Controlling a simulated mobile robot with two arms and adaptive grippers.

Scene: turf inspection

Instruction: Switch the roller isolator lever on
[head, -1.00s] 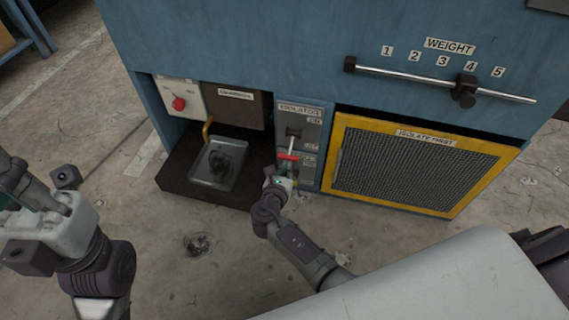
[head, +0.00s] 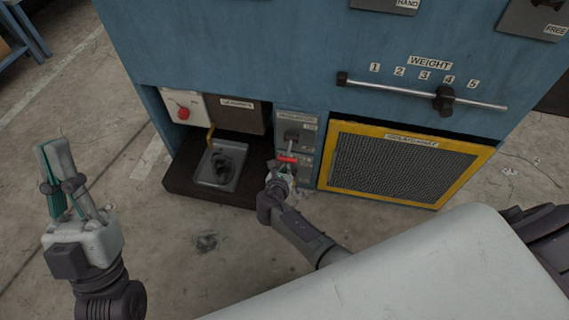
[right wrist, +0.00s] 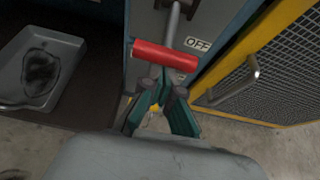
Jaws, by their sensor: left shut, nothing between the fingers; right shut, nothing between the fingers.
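The isolator lever has a red crossbar handle (head: 287,159) on a grey metal shaft. It hangs down from its slot on the grey isolator panel (head: 309,127). In the right wrist view the red handle (right wrist: 165,55) lies just beyond my fingertips, beside the OFF label (right wrist: 198,44). My right gripper (head: 281,173) is shut and empty, just below the handle; in the wrist view its fingertips (right wrist: 163,80) are close under the bar, and I cannot tell whether they touch it. My left gripper (head: 62,186) is shut and empty, over the floor at the left.
A yellow-framed mesh guard (head: 405,165) with a metal handle stands right of the panel. A dark recess with a grey tray (head: 218,166) and a red knob (head: 183,113) are to the left. The weight bar (head: 420,90) is above. Floor in front is clear.

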